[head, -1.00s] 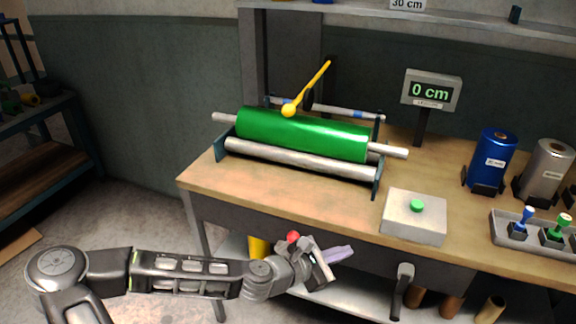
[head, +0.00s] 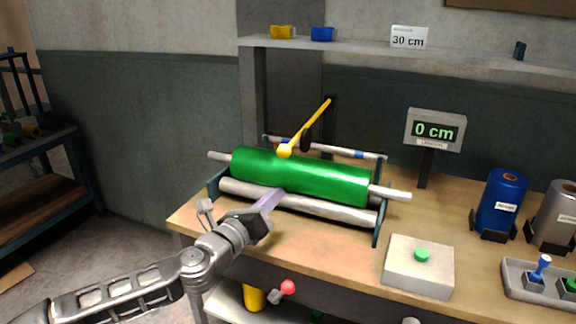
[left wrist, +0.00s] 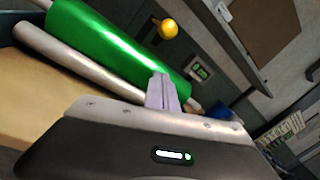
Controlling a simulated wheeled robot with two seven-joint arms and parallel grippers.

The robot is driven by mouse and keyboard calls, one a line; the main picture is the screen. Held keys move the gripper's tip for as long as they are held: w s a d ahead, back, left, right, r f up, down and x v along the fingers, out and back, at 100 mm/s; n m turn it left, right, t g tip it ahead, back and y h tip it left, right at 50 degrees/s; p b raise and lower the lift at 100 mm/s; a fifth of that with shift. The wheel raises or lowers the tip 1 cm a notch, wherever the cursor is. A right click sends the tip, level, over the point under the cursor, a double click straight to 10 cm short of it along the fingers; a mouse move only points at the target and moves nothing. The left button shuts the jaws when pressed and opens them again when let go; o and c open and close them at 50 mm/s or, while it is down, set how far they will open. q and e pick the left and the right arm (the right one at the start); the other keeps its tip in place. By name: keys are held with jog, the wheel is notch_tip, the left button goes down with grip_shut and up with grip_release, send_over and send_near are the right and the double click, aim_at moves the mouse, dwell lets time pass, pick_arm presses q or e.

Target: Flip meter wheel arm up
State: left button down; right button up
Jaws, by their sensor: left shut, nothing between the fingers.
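The meter wheel arm is a yellow bar (head: 308,127) with a yellow ball (head: 285,151) at its lower end and a dark wheel (head: 306,139) behind it. It slants up to the right, with the ball against or just above the green foil roll (head: 330,180); I cannot tell if they touch. The ball also shows in the left wrist view (left wrist: 168,29). My left gripper (head: 274,197) is shut and empty, its pale fingers in front of the green roll, below and left of the ball. In the left wrist view its fingertips (left wrist: 162,82) overlap the roll. My right gripper is not in view.
A grey roller (head: 340,210) lies in front of the green roll. The display (head: 435,130) reads 0 cm. A box with a green button (head: 419,262), a blue roll (head: 501,200) and a tray (head: 545,295) stand to the right. A shelf (head: 370,54) runs above.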

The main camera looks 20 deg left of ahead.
pick_arm(q)
jog(key=w+r+p, duration=0.1)
jog(key=w+r, duration=0.3)
jog(key=w, duration=0.4)
jog(key=shift+w+a, duration=0.2)
jog(key=shift+w, duration=0.15)
jog(key=shift+p, duration=0.3)
